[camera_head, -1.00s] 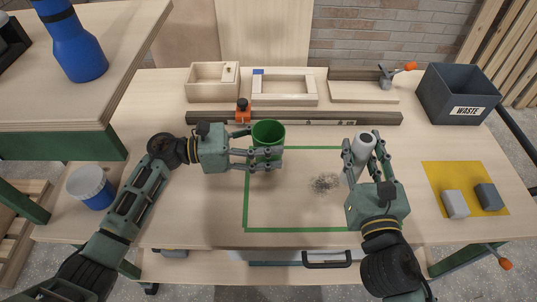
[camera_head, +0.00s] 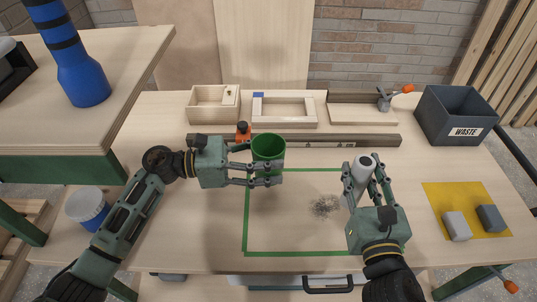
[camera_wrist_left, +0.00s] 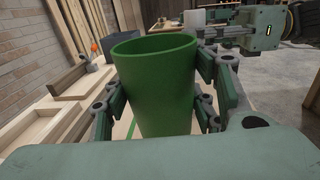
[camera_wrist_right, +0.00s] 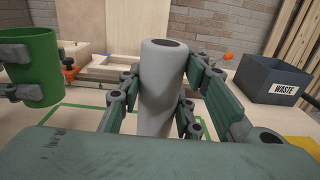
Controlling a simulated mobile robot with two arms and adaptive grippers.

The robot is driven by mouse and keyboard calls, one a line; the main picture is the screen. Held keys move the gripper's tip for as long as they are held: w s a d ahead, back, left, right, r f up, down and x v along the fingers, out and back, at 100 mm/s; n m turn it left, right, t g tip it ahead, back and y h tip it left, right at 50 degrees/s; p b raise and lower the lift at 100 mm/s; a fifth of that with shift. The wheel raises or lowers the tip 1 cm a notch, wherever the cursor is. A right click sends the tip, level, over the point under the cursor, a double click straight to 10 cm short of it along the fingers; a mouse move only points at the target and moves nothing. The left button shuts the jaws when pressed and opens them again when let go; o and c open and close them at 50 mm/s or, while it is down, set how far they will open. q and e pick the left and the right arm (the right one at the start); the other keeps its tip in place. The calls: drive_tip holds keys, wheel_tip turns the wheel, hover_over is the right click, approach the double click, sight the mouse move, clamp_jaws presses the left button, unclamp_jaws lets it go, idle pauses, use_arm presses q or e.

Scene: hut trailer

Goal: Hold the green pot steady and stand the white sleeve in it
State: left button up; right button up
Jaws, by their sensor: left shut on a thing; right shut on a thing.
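The green pot (camera_head: 268,146) stands open end up at the left edge of the green-taped square, and it fills the left wrist view (camera_wrist_left: 155,85). My left gripper (camera_head: 268,175) is shut on it from the left, fingers on both sides. The white sleeve (camera_head: 364,166) is upright in my right gripper (camera_head: 369,180), right of the pot and apart from it. The sleeve also shows in the right wrist view (camera_wrist_right: 160,90), with the fingers closed on both its sides. The sleeve's lower end is hidden, so I cannot tell whether it touches the table.
A patch of dark shavings (camera_head: 324,206) lies between the grippers. Behind are a metal rail (camera_head: 310,140), a wooden box (camera_head: 208,108) and a wooden frame (camera_head: 284,122). A waste bin (camera_head: 450,122) stands back right. Two grey blocks lie on a yellow mat (camera_head: 445,195).

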use_arm(q)
drive_tip(key=shift+s+f, duration=0.1)
drive_tip(key=shift+f, duration=3.85)
drive_tip(key=shift+f, duration=0.15)
drive_tip(key=shift+f, duration=0.25)
drive_tip(key=shift+f, duration=0.15)
drive_tip(key=o, duration=1.2)
drive_tip(key=c, duration=1.2)
